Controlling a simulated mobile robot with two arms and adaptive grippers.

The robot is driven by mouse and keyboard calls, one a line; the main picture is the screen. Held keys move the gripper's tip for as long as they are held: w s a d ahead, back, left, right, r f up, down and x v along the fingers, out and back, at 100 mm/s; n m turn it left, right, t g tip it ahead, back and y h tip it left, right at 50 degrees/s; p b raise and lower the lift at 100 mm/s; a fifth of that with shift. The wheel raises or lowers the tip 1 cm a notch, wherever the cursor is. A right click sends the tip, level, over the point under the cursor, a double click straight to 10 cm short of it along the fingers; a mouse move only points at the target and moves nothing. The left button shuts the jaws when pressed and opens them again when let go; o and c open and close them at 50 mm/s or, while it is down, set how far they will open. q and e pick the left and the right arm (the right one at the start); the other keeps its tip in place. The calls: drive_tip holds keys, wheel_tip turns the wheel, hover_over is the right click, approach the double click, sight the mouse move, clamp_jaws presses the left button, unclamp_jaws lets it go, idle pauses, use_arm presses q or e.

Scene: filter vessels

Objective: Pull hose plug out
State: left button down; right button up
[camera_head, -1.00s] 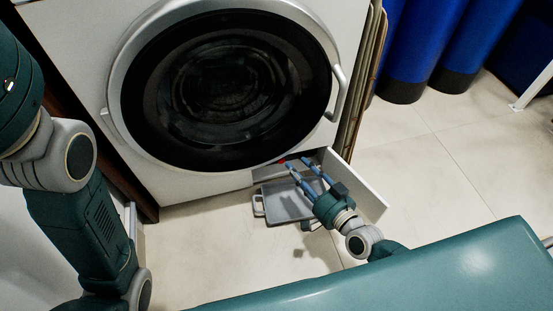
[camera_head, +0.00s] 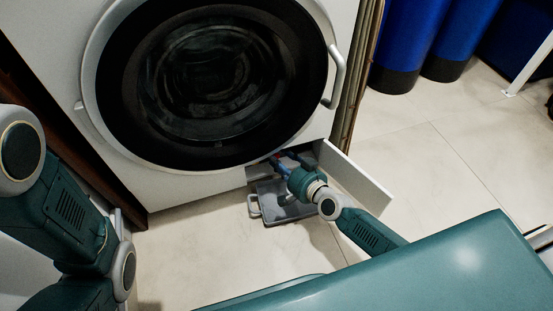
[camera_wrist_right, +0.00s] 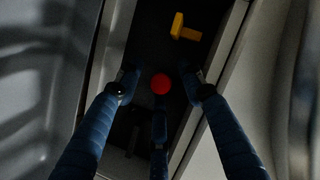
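The red round end, apparently the hose plug (camera_wrist_right: 160,84), sits in the dark recess in the right wrist view. My right gripper (camera_wrist_right: 160,77) has its blue fingers spread to the left and right of it, with another finger below it in the picture. Gaps show between the side fingers and the red end. Whether the lower finger touches it I cannot tell. In the head view my right gripper (camera_head: 284,161) reaches into the opening at the washer's lower right, and its fingertips are partly hidden. My left gripper is out of view; only the left arm shows.
A yellow T-shaped part (camera_wrist_right: 183,28) is beyond the plug. The white flap (camera_head: 358,180) stands open right of my gripper. A grey tray (camera_head: 272,214) lies on the floor below the opening.

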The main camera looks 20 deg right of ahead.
clamp_jaws()
drive_tip(key=shift+s+r+p, duration=0.1)
drive_tip(key=shift+s+p, duration=0.4)
drive_tip(key=shift+s, duration=0.95)
unclamp_jaws()
drive_tip(key=shift+w, duration=0.1)
drive_tip(key=v, duration=1.2)
